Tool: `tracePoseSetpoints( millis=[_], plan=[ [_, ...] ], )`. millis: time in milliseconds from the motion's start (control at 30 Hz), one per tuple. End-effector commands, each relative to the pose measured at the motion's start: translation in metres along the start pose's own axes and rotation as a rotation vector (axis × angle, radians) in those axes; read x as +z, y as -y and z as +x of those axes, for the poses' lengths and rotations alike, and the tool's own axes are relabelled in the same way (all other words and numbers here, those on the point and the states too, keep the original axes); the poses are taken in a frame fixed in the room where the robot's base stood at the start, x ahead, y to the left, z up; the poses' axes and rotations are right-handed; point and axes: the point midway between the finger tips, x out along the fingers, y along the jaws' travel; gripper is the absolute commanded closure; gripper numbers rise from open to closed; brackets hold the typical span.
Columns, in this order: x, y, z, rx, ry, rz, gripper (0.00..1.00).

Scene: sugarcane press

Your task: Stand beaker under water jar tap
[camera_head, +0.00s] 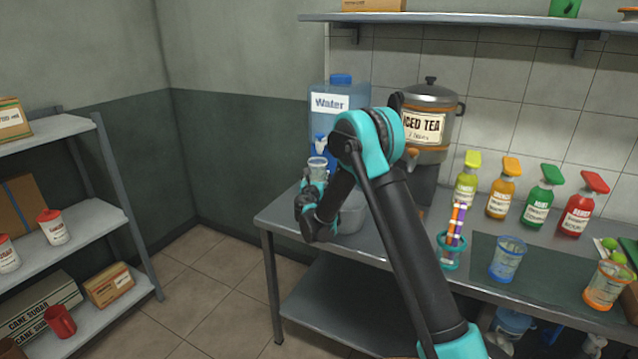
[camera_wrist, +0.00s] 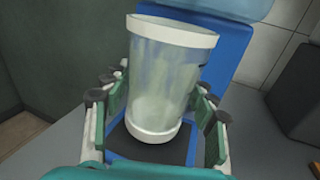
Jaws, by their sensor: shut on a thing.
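The water jar (camera_head: 340,95) is a blue container with a white "Water" label, standing at the left end of the metal table. Its tap (camera_head: 320,143) is blue and white and sits low on the jar's front. The beaker (camera_head: 317,168) is clear with a white rim and shows just below the tap. My gripper (camera_head: 312,190) is shut on the beaker, which also fills the middle of the wrist view (camera_wrist: 165,80). The beaker is nearly upright with a slight tilt in the wrist view. A blue stand (camera_wrist: 225,60) is behind it. Whether its base touches anything is unclear.
The metal table (camera_head: 290,213) has a grey basin (camera_head: 352,214) close to my gripper. An iced tea urn (camera_head: 432,110) stands right of the jar. Several syrup bottles, a blue-rimmed cup (camera_head: 508,258) and an orange-rimmed cup (camera_head: 606,285) stand further right. Shelving (camera_head: 75,225) is at left.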

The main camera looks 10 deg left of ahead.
Motion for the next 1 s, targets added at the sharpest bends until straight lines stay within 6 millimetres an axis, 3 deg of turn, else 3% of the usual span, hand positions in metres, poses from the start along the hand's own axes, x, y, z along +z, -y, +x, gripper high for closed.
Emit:
tracePoseSetpoints(
  millis=[167, 400, 767, 800, 967, 1000],
  plan=[
    [0.000, 0.005, 0.014, -0.002, 0.000, 0.000, 0.76],
    [-0.034, 0.005, 0.013, 0.000, 0.000, 0.000, 0.76],
    [-0.038, 0.006, 0.012, 0.000, 0.000, 0.000, 0.76],
    [-0.038, 0.006, 0.012, 0.000, 0.000, 0.000, 0.42],
    [-0.038, 0.006, 0.012, 0.000, 0.000, 0.000, 0.22],
    [-0.038, 0.006, 0.012, 0.000, 0.000, 0.000, 0.22]
  ],
)
